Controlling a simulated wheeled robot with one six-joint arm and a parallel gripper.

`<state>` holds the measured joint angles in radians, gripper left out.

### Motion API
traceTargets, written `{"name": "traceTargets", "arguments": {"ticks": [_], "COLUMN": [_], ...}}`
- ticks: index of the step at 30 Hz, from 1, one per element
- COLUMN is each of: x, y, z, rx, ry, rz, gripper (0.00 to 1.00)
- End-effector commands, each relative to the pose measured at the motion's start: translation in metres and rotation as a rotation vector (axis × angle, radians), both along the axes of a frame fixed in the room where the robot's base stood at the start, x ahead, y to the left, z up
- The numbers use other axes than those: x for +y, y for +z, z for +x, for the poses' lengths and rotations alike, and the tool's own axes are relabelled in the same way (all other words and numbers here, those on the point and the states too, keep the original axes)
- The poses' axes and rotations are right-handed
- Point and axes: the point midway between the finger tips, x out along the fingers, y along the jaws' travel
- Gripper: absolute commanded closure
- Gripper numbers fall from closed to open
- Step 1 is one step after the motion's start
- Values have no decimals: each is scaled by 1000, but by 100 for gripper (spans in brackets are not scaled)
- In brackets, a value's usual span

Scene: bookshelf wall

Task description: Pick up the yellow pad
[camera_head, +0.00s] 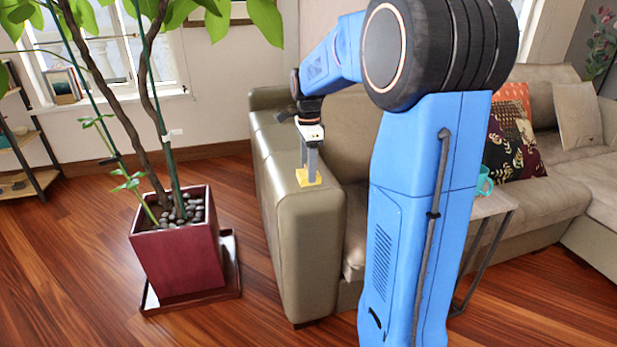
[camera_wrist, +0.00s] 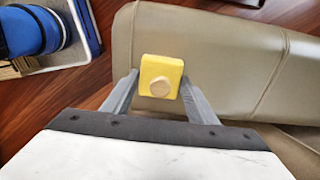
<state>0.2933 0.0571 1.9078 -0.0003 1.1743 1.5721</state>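The yellow pad (camera_head: 308,179) is on the top of the beige sofa's left armrest in the head view. In the wrist view the yellow pad (camera_wrist: 160,65) is a small square block with a pale round knob on its face. My gripper (camera_head: 311,172) points straight down at the pad from above. In the wrist view the fingers of my gripper (camera_wrist: 160,78) stand on either side of the pad, close to its edges. I cannot tell whether they press on it, or whether the pad is lifted off the armrest.
The sofa armrest (camera_head: 302,225) is broad and otherwise bare. A potted plant in a red planter (camera_head: 178,258) stands to its left on the wooden floor. A small side table (camera_head: 493,205) with a teal mug (camera_head: 484,182) is to the right. Cushions (camera_head: 512,145) lie on the sofa.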

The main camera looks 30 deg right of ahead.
Motion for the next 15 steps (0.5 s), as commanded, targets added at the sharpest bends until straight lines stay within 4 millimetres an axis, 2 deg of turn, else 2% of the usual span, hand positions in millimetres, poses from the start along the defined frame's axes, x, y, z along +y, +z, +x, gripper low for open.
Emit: {"name": "traceTargets", "arguments": {"ticks": [10, 15], "x": [0, 0], "y": [2, 18], "z": [0, 1], "rx": [-1, -3], "ry": [0, 0], "rz": [0, -1], "gripper": [70, 70]}}
